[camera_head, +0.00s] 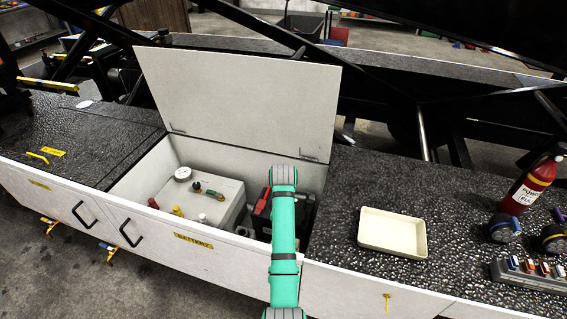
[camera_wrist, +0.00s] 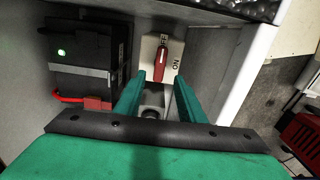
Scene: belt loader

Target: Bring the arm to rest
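My green arm (camera_head: 284,235) reaches over the front wall into the open battery compartment in the head view. Its far end is over the right part of the compartment, and my gripper is hidden there. In the wrist view my gripper (camera_wrist: 158,88) is open, with its two green fingers apart and nothing seen between the tips. Just beyond the tips is a red switch handle (camera_wrist: 162,56) on a pale plate (camera_wrist: 150,46). The plate has lettering that reads ON. The handle lies roughly along the plate. I cannot tell any contact.
A black battery (camera_wrist: 92,45) with a green light and red terminal cover is left of the fingers. The compartment lid (camera_head: 235,100) stands open behind. A cream tray (camera_head: 392,232) and fire extinguisher (camera_head: 528,186) are on the right deck. The compartment walls are close around my gripper.

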